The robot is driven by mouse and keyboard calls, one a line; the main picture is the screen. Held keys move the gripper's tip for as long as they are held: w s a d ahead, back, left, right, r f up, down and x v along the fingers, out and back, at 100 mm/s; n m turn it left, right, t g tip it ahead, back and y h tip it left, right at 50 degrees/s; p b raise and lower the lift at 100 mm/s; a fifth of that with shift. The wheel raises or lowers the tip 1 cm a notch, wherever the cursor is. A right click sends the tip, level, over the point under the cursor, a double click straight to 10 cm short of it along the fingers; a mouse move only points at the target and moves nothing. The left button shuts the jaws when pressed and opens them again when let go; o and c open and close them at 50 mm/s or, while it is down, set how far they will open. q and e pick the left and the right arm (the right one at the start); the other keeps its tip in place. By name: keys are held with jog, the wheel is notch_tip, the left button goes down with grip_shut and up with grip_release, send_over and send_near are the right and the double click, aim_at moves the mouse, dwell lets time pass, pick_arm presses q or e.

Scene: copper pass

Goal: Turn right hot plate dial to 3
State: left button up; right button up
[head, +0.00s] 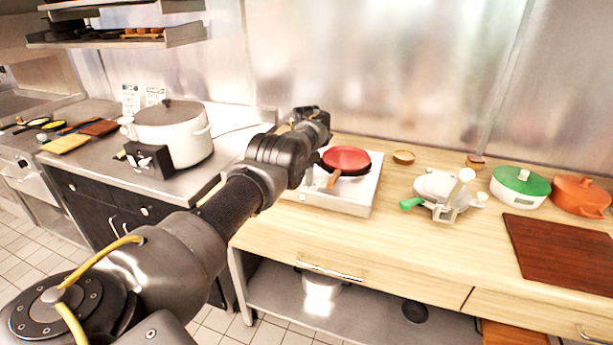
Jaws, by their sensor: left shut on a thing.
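A white hot plate (350,198) sits at the left end of the wooden counter, beyond my left forearm. A red pan (346,159) with a wooden handle rests on it. I cannot make out the dial or its setting; my left arm covers the left side of the hot plate. My left gripper (312,117) is at the far end of the arm, above and behind the left part of the hot plate. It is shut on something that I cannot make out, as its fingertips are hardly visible. My right gripper is not in view.
A large pot (172,133) and a black box (149,161) stand on the steel counter at left. A small bowl (403,157), a silver pan (440,186), a green-lidded pot (521,185), an orange pot (580,195) and a brown board (560,247) occupy the wooden counter (420,240). Its front middle is clear.

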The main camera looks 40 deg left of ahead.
pick_arm(q)
jog(key=shift+n, duration=0.4)
jog(key=o, duration=1)
notch_tip(320, 180, up, 11)
jog(key=shift+f+b, duration=0.1)
jog(key=shift+b, duration=0.65)
jog(key=shift+f, duration=0.1)
